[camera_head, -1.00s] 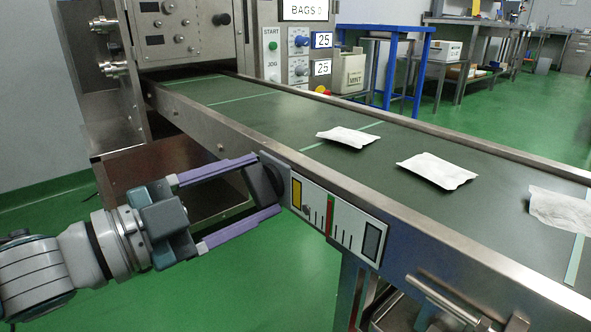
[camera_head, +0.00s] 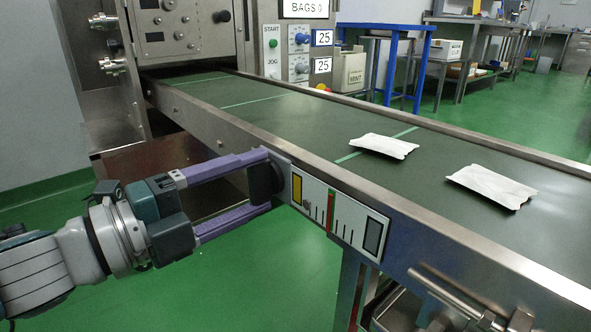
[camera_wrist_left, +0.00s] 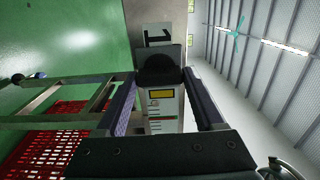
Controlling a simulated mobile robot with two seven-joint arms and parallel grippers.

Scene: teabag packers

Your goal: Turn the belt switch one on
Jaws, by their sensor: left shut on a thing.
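The belt switch is a black knob (camera_head: 262,183) on the side rail of the conveyor, left of a white scale panel (camera_head: 339,217) with yellow, red and dark marks. My left gripper (camera_head: 268,181) has its two purple fingers on either side of this knob and is shut on it. In the left wrist view the dark knob (camera_wrist_left: 160,70) sits between the fingertips, with a white label bearing a black mark (camera_wrist_left: 157,36) beyond it. The knob's exact angle is hard to tell. My right gripper is not in view.
The green belt (camera_head: 270,118) carries two white packets (camera_head: 383,146) (camera_head: 492,187). A machine cabinet (camera_head: 188,35) stands at the belt's far end. A metal handle (camera_head: 445,295) sticks out below the rail at right. Red crates (camera_wrist_left: 50,140) show in the left wrist view. Green floor is open below my left arm.

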